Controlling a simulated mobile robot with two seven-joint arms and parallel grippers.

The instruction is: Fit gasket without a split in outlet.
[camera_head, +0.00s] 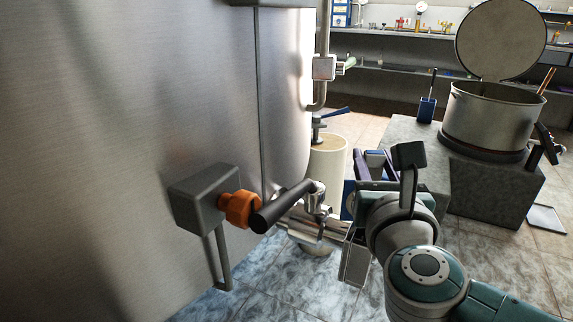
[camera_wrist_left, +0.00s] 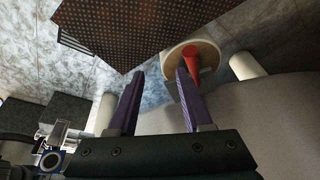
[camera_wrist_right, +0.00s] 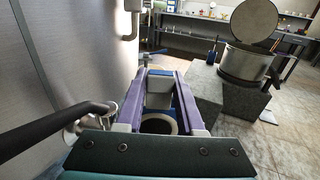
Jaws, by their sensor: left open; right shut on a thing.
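The outlet (camera_head: 325,229) is a shiny steel pipe with a black-handled valve (camera_head: 285,205), low on the tank's side. My right gripper (camera_head: 374,165) is just right of the outlet. In the right wrist view its purple fingers (camera_wrist_right: 160,95) are shut on a pale block with a blue top (camera_wrist_right: 159,88); a pale-rimmed dark ring (camera_wrist_right: 158,124) shows below it. I cannot tell whether this ring is the gasket, or whether it has a split. My left gripper (camera_wrist_left: 157,85) is open and empty in its wrist view, and out of the head view.
The large steel tank (camera_head: 130,90) fills the left. An orange fitting (camera_head: 238,208) sticks out beside the outlet. A pale cylinder (camera_head: 328,160) stands behind. A grey block (camera_head: 485,185) carries a lidded pot (camera_head: 490,115). A red cone (camera_wrist_left: 191,62) shows beyond my left fingers.

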